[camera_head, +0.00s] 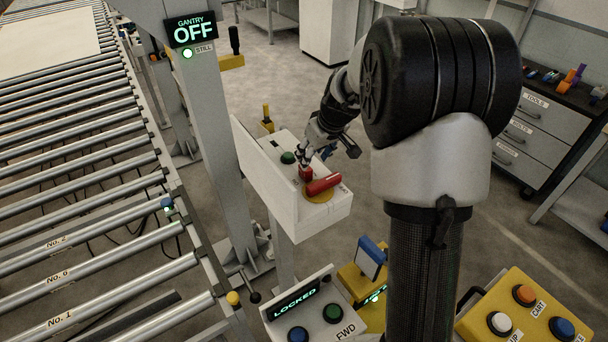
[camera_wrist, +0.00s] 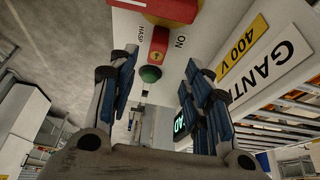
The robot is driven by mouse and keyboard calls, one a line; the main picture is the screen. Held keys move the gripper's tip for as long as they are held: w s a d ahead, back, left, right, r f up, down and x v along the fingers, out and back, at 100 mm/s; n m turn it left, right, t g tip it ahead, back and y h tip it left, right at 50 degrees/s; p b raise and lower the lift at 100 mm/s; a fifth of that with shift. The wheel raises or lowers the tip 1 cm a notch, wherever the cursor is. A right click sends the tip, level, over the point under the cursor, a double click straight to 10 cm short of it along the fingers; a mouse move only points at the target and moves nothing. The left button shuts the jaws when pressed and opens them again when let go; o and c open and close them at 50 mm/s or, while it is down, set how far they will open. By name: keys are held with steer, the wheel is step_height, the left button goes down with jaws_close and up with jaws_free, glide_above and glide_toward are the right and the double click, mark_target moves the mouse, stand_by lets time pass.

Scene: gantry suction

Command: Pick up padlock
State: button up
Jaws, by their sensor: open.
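The padlock (camera_head: 306,174) is a small red block on the white switch box, beside the red switch handle (camera_head: 324,184). In the wrist view the padlock (camera_wrist: 158,46) shows a small dark mark on an orange patch, near the HASP label. My gripper (camera_head: 328,152) is over the box, close to the padlock. In the wrist view my gripper (camera_wrist: 160,60) is open, with one set of blue-padded fingers on each side and the padlock beyond the gap between them. I see no contact. The padlock's shackle is not clear.
A green button (camera_head: 288,157) sits on the box close to the padlock. The gantry post (camera_head: 210,130) and roller conveyor (camera_head: 90,190) stand left. A LOCKED panel (camera_head: 312,312) and a yellow button box (camera_head: 530,310) are in front. Grey drawers (camera_head: 540,130) stand at right.

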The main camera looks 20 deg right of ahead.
mark_target(307, 175)
steer(key=b+x, duration=0.1)
steer(key=x, duration=0.8)
steer(key=shift+w+d+f+b, duration=0.1)
steer(key=shift+w+d+b, duration=0.1)
steer(key=shift+w+b, duration=0.15)
steer(key=shift+s, duration=0.1)
steer(key=shift+c, duration=0.6)
jaws_close()
